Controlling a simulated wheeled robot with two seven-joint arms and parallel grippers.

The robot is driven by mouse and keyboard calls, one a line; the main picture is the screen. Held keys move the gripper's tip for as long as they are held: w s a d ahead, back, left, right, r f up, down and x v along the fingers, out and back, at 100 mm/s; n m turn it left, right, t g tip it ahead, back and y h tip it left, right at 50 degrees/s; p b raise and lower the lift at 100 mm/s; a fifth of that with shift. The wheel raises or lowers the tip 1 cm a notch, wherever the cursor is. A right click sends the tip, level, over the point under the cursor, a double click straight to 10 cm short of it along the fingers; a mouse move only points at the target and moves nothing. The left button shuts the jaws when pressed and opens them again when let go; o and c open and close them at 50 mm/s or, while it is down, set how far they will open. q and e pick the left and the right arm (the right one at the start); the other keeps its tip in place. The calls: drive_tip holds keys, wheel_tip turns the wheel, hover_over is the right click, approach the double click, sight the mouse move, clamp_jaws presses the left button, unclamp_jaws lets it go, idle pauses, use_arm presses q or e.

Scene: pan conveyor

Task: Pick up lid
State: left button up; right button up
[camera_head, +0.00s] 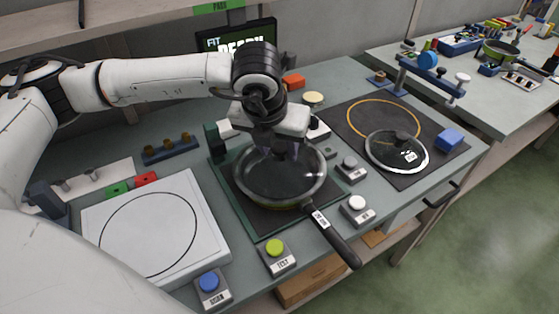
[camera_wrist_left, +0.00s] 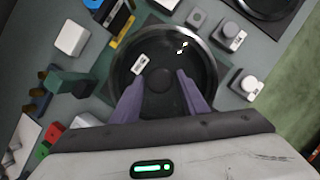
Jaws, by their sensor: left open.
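A pan (camera_head: 274,206) with a long black handle (camera_head: 332,237) sits on a dark square plate in the middle of the table. A round, dark glass lid (camera_head: 300,183) covers it; the lid also shows in the left wrist view (camera_wrist_left: 142,90) with a dark knob (camera_wrist_left: 159,79) and a white label. My left gripper (camera_head: 281,155) hangs over this lid, pointing down. Its purple fingers (camera_wrist_left: 159,88) are apart on either side of the knob and hold nothing; whether they touch the lid I cannot tell. A second glass lid (camera_head: 383,157) lies on the dark mat at the right.
Push-button boxes stand around the pan, including a green one (camera_head: 275,253), a blue one (camera_head: 210,285) and a white one (camera_head: 356,207). A white plate with a circle (camera_head: 180,256) is at the left. A blue block (camera_head: 450,138) is by the second lid.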

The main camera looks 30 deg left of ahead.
use_arm(q)
clamp_jaws()
drive_tip(key=shift+w, duration=0.1)
drive_tip(key=shift+r, duration=0.15)
